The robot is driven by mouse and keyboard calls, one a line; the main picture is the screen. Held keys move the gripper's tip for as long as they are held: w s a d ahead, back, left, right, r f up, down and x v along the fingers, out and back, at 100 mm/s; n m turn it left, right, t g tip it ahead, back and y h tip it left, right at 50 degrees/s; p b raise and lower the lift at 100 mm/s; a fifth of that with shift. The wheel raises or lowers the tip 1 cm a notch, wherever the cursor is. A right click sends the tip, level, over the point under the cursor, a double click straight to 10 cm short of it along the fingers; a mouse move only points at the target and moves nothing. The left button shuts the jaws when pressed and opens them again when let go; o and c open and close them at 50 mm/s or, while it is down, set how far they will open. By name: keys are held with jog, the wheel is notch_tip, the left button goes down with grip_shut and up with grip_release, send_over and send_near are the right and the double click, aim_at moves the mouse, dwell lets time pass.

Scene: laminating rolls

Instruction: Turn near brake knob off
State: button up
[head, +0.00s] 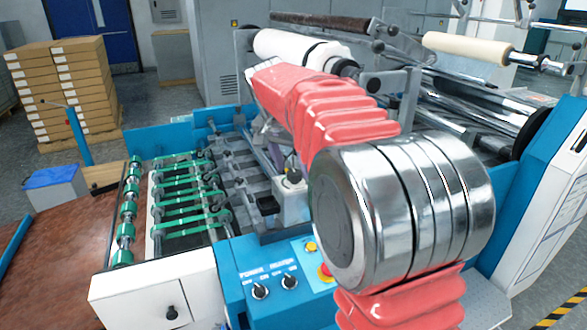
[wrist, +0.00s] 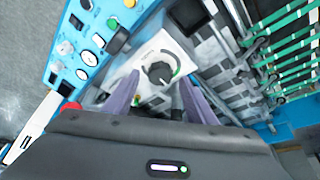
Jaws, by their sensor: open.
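A round dark knob (wrist: 158,72) with a pale pointer line sits on a white box (wrist: 145,58) in the wrist view. A green mark shows on the dial's right side. I take it to be the brake knob; its label is not readable. My gripper (wrist: 160,80) is open, with one purple-grey finger on each side of the knob. Whether the fingers touch it I cannot tell. In the head view a white box (head: 291,208) with a dark knob on top stands just left of my arm's metal joint. My arm partly hides that area.
A blue control panel (head: 245,270) carries two black switches (head: 260,291) and a red button (head: 325,272). Green-belted rollers (head: 185,195) lie left of the white box. A white roll (head: 290,45) is behind my arm. Several buttons line the blue panel (wrist: 90,45) in the wrist view.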

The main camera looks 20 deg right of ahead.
jog(key=shift+w+d+f, duration=0.15)
jog(key=shift+d+f, duration=0.05)
jog(key=shift+f, duration=0.45)
jog(key=shift+c, duration=0.4)
jog(key=c, duration=1)
jog(key=shift+o, duration=0.2)
